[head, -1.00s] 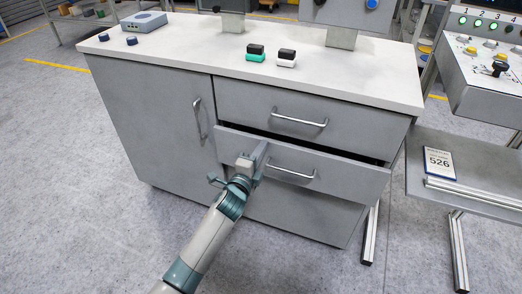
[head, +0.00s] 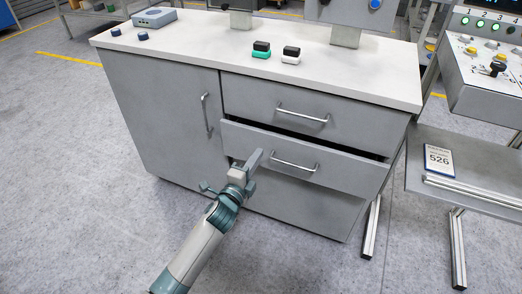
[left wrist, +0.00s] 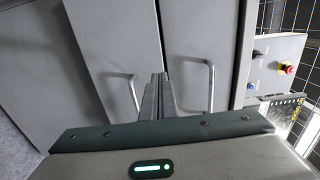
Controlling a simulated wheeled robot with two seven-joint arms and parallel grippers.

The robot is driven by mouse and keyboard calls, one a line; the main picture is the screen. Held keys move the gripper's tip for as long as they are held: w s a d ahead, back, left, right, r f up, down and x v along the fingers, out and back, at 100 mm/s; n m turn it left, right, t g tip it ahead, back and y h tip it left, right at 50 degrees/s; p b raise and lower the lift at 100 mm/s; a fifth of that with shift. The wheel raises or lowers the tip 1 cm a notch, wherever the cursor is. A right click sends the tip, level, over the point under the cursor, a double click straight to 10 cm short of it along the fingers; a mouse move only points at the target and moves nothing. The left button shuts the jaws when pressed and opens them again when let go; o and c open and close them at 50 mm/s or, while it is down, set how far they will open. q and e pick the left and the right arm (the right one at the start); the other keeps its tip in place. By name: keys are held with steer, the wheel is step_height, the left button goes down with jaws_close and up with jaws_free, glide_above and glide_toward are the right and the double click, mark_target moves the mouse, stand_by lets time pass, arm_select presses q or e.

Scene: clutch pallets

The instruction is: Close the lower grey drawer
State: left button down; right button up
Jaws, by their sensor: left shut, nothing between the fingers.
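The lower grey drawer (head: 345,175) stands partly open, with a dark gap along its top edge. It has a bar handle (head: 296,166). My left gripper (head: 256,157) is shut and empty, its fingertips at the left part of the drawer front, left of the handle. Whether they touch it I cannot tell for sure. In the left wrist view the shut fingers (left wrist: 157,97) point at the grey fronts (left wrist: 125,40), between two bar handles. My right gripper is not in view.
The upper drawer (head: 260,98) and the cabinet door (head: 165,115) are shut. The worktop (head: 210,45) holds a blue-grey box (head: 153,18) and several small blocks. At the right stand a control panel (head: 485,75) and a shelf with a 526 sign (head: 439,159).

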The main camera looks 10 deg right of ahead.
arm_select(q)
steer(key=v, duration=0.6)
steer(key=shift+s, duration=0.25)
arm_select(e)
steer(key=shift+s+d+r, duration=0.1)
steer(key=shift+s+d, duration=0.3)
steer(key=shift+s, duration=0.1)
arm_select(q)
steer(key=shift+a+r, duration=0.1)
steer(key=shift+a, duration=0.05)
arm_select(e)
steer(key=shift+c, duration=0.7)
